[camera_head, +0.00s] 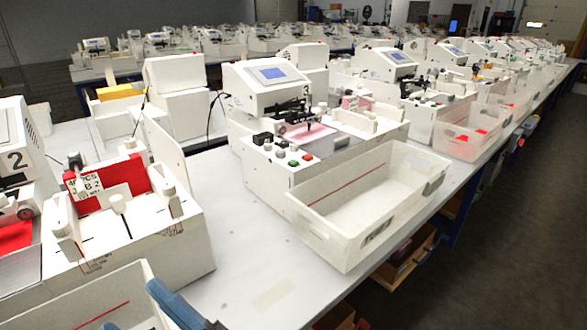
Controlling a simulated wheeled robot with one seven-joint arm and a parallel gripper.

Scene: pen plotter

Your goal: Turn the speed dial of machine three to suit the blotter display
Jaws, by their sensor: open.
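Machine three (248,100) is a white plotter in the middle, with a "3" on its side. Its tilted head carries a small blue display (273,73), too small to read. Its front panel (272,168) holds pale knobs, a green button (293,162), a red button (307,160) and dark switches (262,138). I cannot tell which knob is the speed dial or where it points. A pink sheet (305,132) lies under the pen mechanism. My gripper (142,312) shows only as blue finger parts at the bottom edge, open, well in front of machine three and touching nothing there.
A translucent empty bin (365,205) stands right of the panel. Machine two (15,160) and a white fixture with a red block (118,172) stand left. Another bin (95,305) is at lower left. Bare white tabletop (235,262) lies between. More machines line the tables behind.

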